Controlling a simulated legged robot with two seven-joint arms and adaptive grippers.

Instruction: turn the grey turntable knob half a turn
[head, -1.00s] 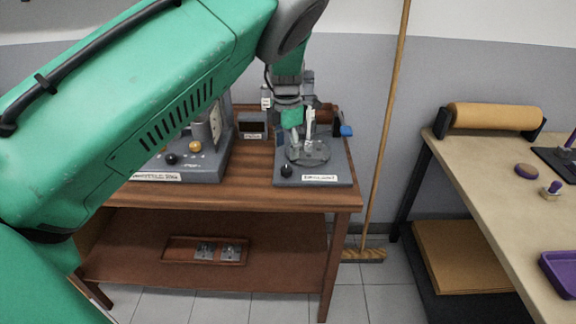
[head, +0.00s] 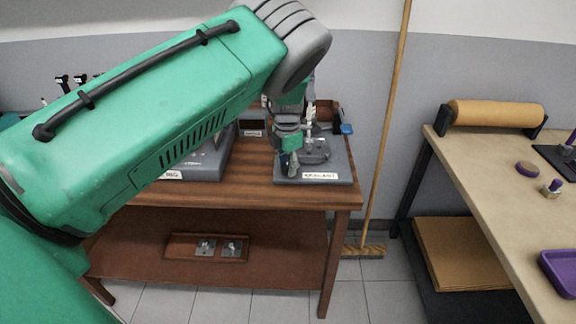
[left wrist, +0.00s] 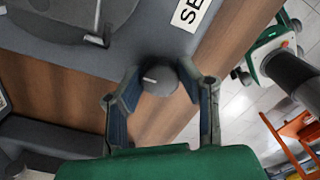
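The dark grey turntable knob (left wrist: 158,78), with a short white mark on its top, sits near the corner of a grey base plate (left wrist: 150,35). My left gripper (left wrist: 160,82) is over it with one finger on each side; the fingers are spread, and I cannot tell whether they touch it. In the head view my left gripper (head: 289,165) points down at the front left of the base plate (head: 338,168) and hides the knob. The round turntable (head: 316,150) lies behind it and shows in part in the left wrist view. My right gripper is not in view.
The base plate stands on a brown wooden table (head: 240,194). A second grey unit (head: 205,163) stands to its left, partly behind my arm. A broom (head: 388,120) leans to the right. A workbench (head: 490,165) with a brown roll (head: 495,114) is further right.

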